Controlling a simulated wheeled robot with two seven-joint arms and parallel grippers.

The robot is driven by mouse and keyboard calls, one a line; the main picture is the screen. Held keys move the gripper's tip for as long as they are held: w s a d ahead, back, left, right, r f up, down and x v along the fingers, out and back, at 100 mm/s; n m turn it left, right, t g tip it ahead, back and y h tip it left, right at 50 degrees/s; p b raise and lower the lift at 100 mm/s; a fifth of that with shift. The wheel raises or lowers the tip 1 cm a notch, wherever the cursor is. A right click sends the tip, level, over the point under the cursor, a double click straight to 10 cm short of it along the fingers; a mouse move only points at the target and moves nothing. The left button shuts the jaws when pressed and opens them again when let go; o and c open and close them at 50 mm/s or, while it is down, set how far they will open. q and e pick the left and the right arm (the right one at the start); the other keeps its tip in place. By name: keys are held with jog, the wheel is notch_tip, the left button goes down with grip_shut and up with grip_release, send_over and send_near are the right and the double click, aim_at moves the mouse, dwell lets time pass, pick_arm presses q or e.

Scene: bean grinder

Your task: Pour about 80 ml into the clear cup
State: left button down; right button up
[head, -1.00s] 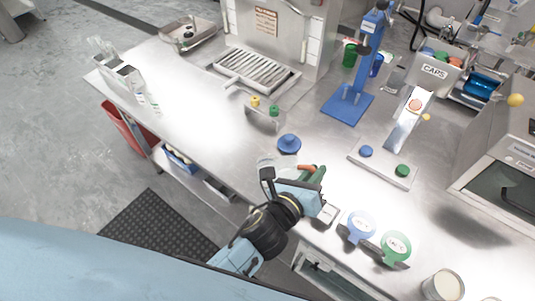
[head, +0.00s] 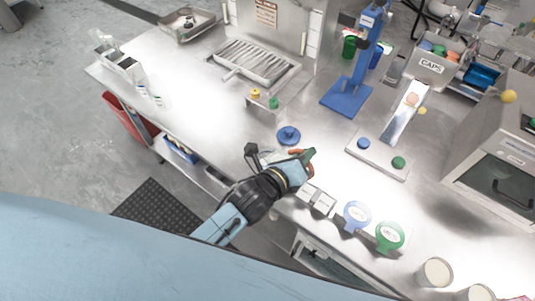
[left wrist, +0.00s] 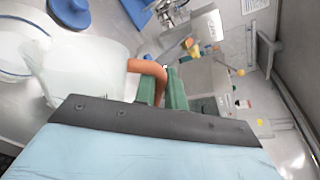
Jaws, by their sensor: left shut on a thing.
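My left gripper (head: 304,160) is shut on the orange handle (left wrist: 150,69) of a translucent white jug (left wrist: 85,62). In the left wrist view the green finger pads close around the handle, and the jug is at the left. In the head view my gripper and wrist hide most of the jug, so its tilt and contents cannot be told. A blue knobbed disc (head: 288,135) lies on the bench just behind the gripper. I cannot single out the clear cup with certainty; clear upright containers (head: 108,48) stand at the far left corner. My right gripper is not in view.
A blue stand (head: 346,96) is behind, right of a metal drip grate (head: 254,64). Blue (head: 357,215) and green (head: 390,237) round pieces lie near the front edge. Pale-filled cups (head: 435,272) are at lower right.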

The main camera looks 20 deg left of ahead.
pick_arm(q)
jog(key=shift+w+a+n, duration=0.15)
jog(key=shift+n, duration=0.15)
jog(key=shift+w+a+r+n, duration=0.15)
jog(key=shift+a+r+n, duration=0.05)
jog(key=shift+r+n, duration=0.1)
jog(key=shift+w+a+r+n+g, duration=0.15)
jog(key=shift+a+r+n+g, duration=0.15)
jog(key=shift+g, duration=0.1)
dwell(1.1)
jog(key=shift+w+a+r+n+h, duration=0.2)
jog(key=shift+n+h, duration=0.1)
jog(key=shift+n, duration=0.1)
dwell(0.5)
jog(key=shift+w+r+g, duration=0.2)
jog(key=shift+w+g, duration=0.05)
jog(key=shift+g, duration=0.15)
dwell(0.3)
jog(key=shift+s+d+f+m+t, duration=0.5)
jog(key=shift+d+f+m, duration=0.15)
jog(key=shift+f, duration=0.2)
jog(key=shift+s+d+f+m+y, duration=0.2)
jog(key=shift+f+m+y, duration=0.1)
jog(key=shift+y, duration=0.1)
jog(key=shift+d+r+m+t, duration=0.1)
jog(key=shift+r+m+t, duration=0.1)
jog(key=shift+m+t, duration=0.1)
